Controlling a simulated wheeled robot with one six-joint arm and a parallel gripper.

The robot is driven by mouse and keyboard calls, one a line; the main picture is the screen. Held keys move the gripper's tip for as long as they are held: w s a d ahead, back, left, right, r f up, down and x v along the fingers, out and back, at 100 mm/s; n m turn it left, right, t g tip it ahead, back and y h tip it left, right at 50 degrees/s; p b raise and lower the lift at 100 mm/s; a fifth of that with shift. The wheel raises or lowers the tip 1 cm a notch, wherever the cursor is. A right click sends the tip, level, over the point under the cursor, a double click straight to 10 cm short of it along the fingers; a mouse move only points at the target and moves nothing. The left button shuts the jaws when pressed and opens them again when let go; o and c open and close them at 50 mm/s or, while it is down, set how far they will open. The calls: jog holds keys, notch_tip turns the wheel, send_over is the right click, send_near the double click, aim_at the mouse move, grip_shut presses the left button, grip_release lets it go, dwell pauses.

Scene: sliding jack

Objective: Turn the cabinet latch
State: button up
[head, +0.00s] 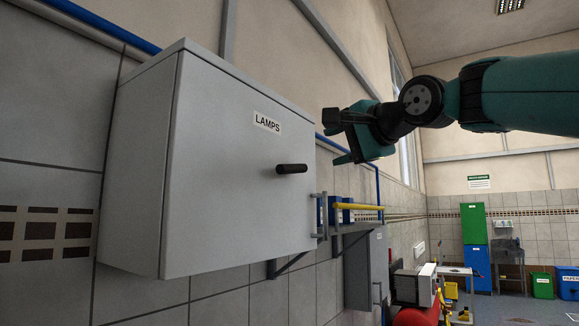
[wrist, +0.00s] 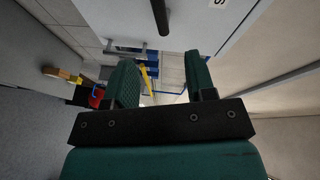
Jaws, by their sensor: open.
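The grey wall cabinet (head: 225,190) labelled LAMPS fills the left and middle of the head view, its door shut. Its latch is a short black bar handle (head: 291,169), lying roughly level, near the door's right side. The handle also shows at the top of the wrist view (wrist: 160,17), beyond my fingertips. My gripper (head: 338,138) is open and empty, to the right of the handle and a little higher in the head view, apart from it. In the wrist view the two green fingers (wrist: 160,62) are spread, with nothing between them.
A metal bracket (head: 321,216) stands at the cabinet's right edge. Beyond it are a yellow pipe (head: 358,207), blue boxes and a lower grey cabinet (head: 366,270) on the wall. A blue pipe runs behind the cabinet. Open room lies to the right.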

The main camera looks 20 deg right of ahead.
aim_at(292, 166)
jog(key=p+x, duration=0.6)
jog(key=x, duration=0.9)
jog(key=shift+w+r+p, duration=0.1)
jog(key=shift+w+p, duration=0.05)
jog(key=shift+p, duration=0.2)
jog(key=shift+w+a+f, duration=0.15)
jog(key=shift+w+f, duration=0.1)
jog(key=shift+w, duration=0.45)
jog(key=shift+c, duration=0.4)
grip_shut()
